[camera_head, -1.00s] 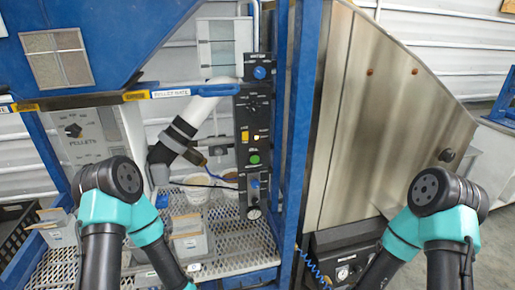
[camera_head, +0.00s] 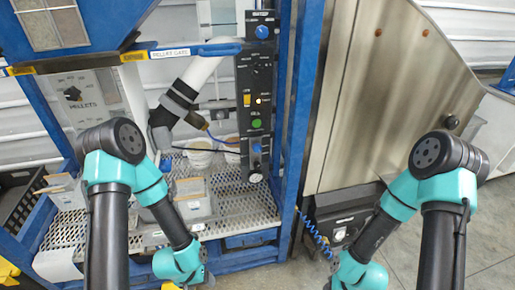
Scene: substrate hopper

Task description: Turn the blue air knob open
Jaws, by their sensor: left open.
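The black control panel (camera_head: 256,92) stands upright on the blue frame. A small blue knob (camera_head: 257,149) sits low on it, just above a round gauge (camera_head: 255,177); another blue knob (camera_head: 262,32) is at the top. Labels are too small to tell which is the air knob or how far it is turned. My left gripper (camera_head: 204,279) is at the bottom edge, partly cut off, open, below and left of the panel, and touches neither knob. My right arm's teal wrist (camera_head: 358,273) shows at the bottom, but its fingers are out of view.
A perforated metal shelf (camera_head: 238,205) holds grey bins (camera_head: 192,207) and white buckets (camera_head: 200,150). A blue upright (camera_head: 298,110) stands right of the panel, with a steel hopper (camera_head: 385,100) beyond. A blue coiled hose (camera_head: 316,232) hangs between my arms.

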